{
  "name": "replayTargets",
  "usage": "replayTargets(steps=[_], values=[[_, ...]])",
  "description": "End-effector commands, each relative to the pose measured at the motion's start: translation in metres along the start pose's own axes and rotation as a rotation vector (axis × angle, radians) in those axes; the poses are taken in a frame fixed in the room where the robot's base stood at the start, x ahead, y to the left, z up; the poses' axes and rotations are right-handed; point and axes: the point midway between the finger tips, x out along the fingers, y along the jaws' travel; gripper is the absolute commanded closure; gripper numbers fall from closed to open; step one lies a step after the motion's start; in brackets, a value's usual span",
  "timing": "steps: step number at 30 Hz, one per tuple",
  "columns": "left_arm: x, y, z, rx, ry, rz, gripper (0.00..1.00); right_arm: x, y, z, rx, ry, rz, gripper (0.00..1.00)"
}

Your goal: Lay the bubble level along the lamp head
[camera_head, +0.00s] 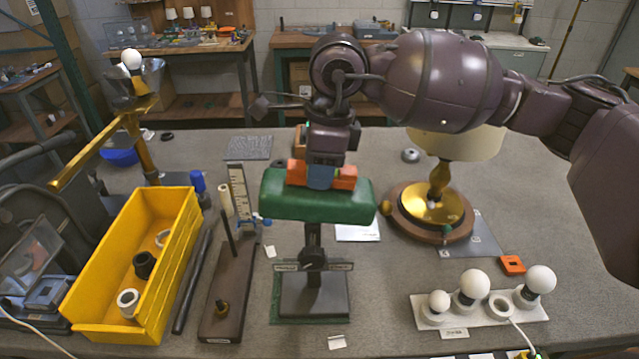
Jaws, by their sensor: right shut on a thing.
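The green lamp head (318,206) sits crosswise on top of a dark stand (314,295) in the middle of the bench. My right gripper (322,180) reaches in from the right and points down over the lamp head. It is shut on an orange block, which I take to be the bubble level (344,178). The level's long side runs left to right, along the lamp head, at its upper face. The fingers hide the level's middle, and I cannot tell whether its underside touches the lamp head. My left gripper is not in view.
A yellow bin (92,284) with rings and a brass lamp arm (100,150) stand left. A shaded lamp (440,185) stands right, behind a white board (455,318) with several bulbs. A dark base with a rod (229,290) is left of the stand.

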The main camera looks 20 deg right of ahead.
Motion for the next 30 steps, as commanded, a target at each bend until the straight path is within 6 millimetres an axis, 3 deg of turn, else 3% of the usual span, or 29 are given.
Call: replayTargets(steps=[30], values=[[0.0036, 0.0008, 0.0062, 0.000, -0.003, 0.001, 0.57, 0.0040, 0.0000, 0.0000, 0.000, 0.000, 0.000, 0.93]])
